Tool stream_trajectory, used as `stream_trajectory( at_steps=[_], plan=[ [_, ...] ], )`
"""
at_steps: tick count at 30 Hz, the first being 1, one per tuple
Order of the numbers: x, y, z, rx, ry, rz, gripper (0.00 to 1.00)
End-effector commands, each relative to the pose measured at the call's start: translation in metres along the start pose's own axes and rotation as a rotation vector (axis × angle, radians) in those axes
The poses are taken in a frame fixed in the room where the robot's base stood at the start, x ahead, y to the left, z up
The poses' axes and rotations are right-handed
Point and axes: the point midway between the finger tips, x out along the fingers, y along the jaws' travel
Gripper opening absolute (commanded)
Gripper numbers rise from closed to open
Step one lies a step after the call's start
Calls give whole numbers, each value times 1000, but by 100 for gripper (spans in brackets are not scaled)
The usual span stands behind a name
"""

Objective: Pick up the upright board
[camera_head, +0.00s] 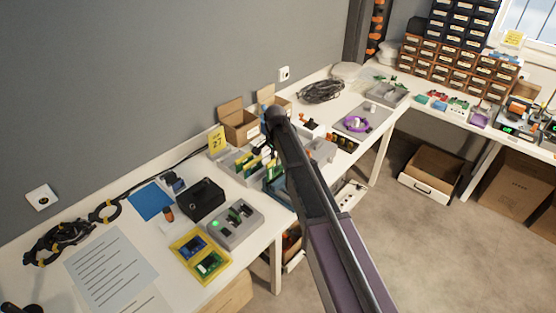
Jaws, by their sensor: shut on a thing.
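Several small upright boards, green and yellow-edged (251,163), stand close together in a grey rack on the long white table. More green upright pieces (270,174) show just left of my arm, partly covered by it. I cannot tell which one is the task's board. My arm reaches from the bottom right up to a dark joint above the rack. My gripper is not visible; the arm hides whatever is below and behind that joint.
A black box (201,199), a grey unit with a green light (235,223) and a yellow tray (201,256) stand at the near left. Open cardboard boxes (238,121) stand against the wall. A cable coil (320,91) and purple ring (355,124) lie farther back.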

Motion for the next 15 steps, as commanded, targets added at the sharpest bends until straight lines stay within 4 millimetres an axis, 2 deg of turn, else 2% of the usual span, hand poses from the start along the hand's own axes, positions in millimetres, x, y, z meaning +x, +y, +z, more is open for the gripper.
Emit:
stream_trajectory(
  at_steps=[1, 3, 15],
  plan=[
    [-12, 0, 0, 0, 0, 0, 0],
    [-19, 0, 0, 0, 0, 0, 0],
    [-56, 0, 0, 0, 0, 0, 0]
  ],
)
